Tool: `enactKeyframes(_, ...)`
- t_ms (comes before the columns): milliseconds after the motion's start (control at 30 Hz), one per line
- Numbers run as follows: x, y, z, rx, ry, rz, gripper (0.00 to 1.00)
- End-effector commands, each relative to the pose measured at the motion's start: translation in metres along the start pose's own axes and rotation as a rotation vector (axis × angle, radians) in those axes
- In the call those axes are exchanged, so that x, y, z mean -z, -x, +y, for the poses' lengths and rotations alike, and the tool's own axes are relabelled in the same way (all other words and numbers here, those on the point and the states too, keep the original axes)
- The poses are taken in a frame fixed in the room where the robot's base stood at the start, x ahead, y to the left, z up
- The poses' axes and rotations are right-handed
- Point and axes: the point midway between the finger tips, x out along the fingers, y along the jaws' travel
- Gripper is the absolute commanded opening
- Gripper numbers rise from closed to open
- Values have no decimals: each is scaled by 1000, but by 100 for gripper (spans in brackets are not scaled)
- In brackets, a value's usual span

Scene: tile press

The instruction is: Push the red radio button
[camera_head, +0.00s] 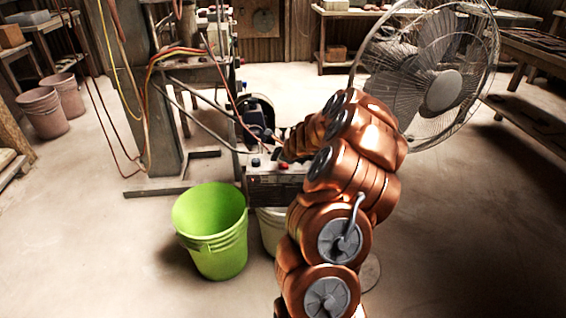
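A small red button (283,165) shows on top of a grey box-like unit (270,190) in the middle of the head view. My gripper (281,143) seems to be the small dark part at that end. Its fingers are too small and partly hidden to read, and I cannot tell whether it touches the button. My arm hides the unit's right side.
A green bucket (211,232) stands on the floor in front of the unit, with a pale bucket (271,228) partly hidden beside it. A large fan (440,90) stands right of my arm. A press frame (150,100) with hanging cables is behind left. The right floor is clear.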

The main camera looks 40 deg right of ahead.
Motion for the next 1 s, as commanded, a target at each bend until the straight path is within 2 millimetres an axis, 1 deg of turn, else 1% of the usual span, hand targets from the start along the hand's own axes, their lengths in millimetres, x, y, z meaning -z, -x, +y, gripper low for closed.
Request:
enactKeyframes(33, -4, 6, -4, 0, 0, 0, 0)
enactKeyframes(533, -22, 30, -22, 0, 1, 0, 0)
enactKeyframes(1000, -22, 30, -22, 0, 0, 1, 0)
